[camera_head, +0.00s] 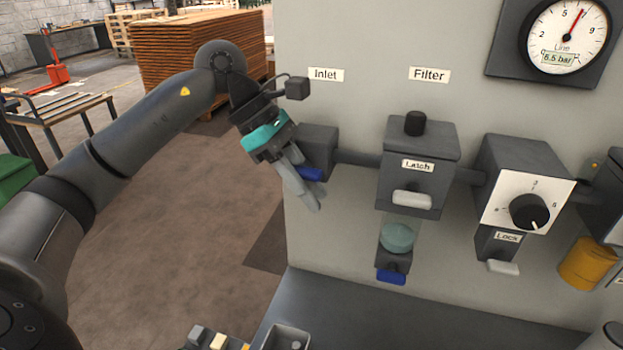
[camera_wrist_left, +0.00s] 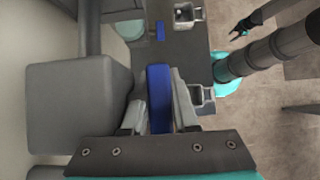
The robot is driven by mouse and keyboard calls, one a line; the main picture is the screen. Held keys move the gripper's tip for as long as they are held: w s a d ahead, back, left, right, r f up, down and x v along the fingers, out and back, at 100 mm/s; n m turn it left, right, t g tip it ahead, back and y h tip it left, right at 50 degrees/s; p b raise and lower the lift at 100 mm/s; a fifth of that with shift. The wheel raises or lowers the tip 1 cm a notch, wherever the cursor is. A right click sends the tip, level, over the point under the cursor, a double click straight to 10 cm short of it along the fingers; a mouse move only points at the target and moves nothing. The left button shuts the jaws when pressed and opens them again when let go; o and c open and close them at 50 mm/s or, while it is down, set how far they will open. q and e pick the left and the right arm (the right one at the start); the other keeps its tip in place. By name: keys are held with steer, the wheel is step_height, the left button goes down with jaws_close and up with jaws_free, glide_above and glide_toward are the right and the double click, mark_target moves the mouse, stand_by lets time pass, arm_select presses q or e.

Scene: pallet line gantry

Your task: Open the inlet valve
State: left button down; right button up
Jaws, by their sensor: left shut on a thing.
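The inlet valve is a dark grey box (camera_head: 318,146) on the panel below the "Inlet" label (camera_head: 326,75), with a blue handle (camera_head: 312,174) at its lower front. In the left wrist view the blue handle (camera_wrist_left: 160,98) runs lengthwise between the fingers, beside the grey valve box (camera_wrist_left: 78,108). My left gripper (camera_head: 304,190) is shut on this handle, and its fingers hide part of it. In the left wrist view my other arm (camera_wrist_left: 278,48) shows at the upper right; its finger state is unclear.

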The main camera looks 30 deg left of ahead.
stand_by(0.4)
arm_select(q)
steer(key=c, duration=0.7)
jaws_free()
steer(key=p+v, duration=0.1)
steer(key=v, duration=1.4)
steer(key=shift+r, duration=0.15)
